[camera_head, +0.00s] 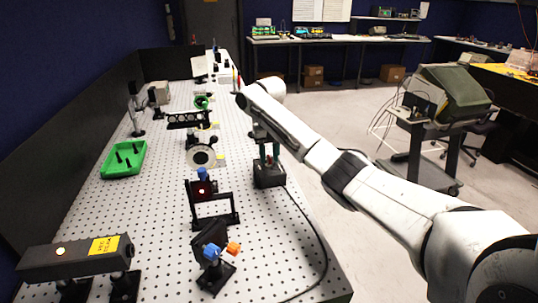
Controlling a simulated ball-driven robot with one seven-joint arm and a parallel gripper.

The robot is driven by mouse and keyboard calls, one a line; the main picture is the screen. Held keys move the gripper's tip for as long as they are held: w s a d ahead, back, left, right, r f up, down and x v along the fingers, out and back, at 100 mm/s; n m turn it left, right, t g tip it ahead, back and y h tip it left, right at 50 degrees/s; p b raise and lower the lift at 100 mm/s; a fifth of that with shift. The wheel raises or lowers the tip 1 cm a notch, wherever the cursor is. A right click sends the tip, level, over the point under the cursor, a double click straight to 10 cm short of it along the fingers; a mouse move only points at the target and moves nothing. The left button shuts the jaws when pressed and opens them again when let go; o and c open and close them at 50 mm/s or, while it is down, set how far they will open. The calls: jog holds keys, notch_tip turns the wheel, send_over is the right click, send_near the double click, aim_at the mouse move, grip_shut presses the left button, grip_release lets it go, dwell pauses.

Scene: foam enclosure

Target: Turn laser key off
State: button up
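A dark laser housing (75,257) with a yellow warning label stands on posts at the lower left of the optical table, and a small orange light on it is lit. A black box (269,177) with a dark cable stands near the table's right edge. My gripper (268,160) points down from the end of my arm, right at the top of this box. I cannot tell whether it touches the box or whether its fingers are open or shut. No key can be made out; the top of the box is largely hidden by my gripper.
The perforated optical table (150,210) carries mounted optics, including a black frame mount (211,222) and a blue-and-orange mount (214,268). A green tray (124,159) lies at the left. A cart with a green-grey instrument (452,93) stands on the floor at right.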

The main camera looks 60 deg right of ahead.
grip_shut()
dwell(0.3)
